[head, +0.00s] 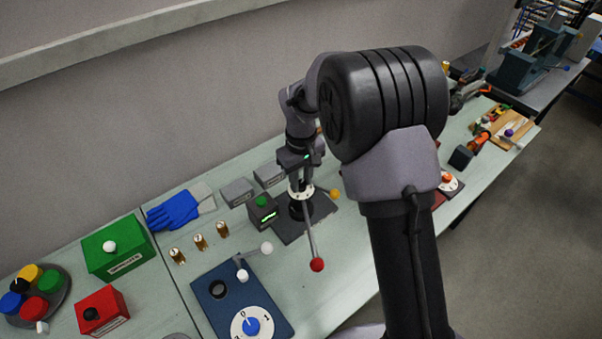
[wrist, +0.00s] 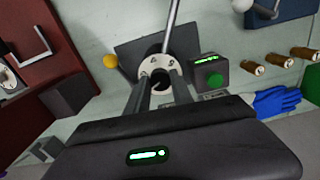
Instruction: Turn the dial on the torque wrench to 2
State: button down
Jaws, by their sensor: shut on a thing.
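The torque wrench stands on a dark square base plate (head: 287,231), with a long grey lever ending in a red ball (head: 317,265). On top is its dial, with a white ring (head: 294,193) around it. The ring also shows in the wrist view (wrist: 155,63), where two marks can be seen that look like a 4 and a 2. My gripper (head: 299,184) points down over the dial. In the wrist view my gripper (wrist: 158,83) is shut on the dark dial knob at the ring's centre. The fingers hide part of the knob and the ring's near side.
A small dark box with a green button and lit display (head: 263,212) stands close beside the wrench base. A yellow ball (head: 335,194) is on the other side. Brass fittings (head: 201,242), blue gloves (head: 174,211) and a blue dial panel (head: 215,311) lie to the left.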

aim_at(301, 183)
jog(key=shift+n+p, duration=0.65)
jog(key=shift+n, duration=0.35)
jog(key=c, duration=1.1)
grip_release()
notch_tip(301, 183, up, 17)
jog(key=p, duration=0.4)
jog(key=shift+r+p, duration=0.2)
jog(key=shift+p, duration=0.1)
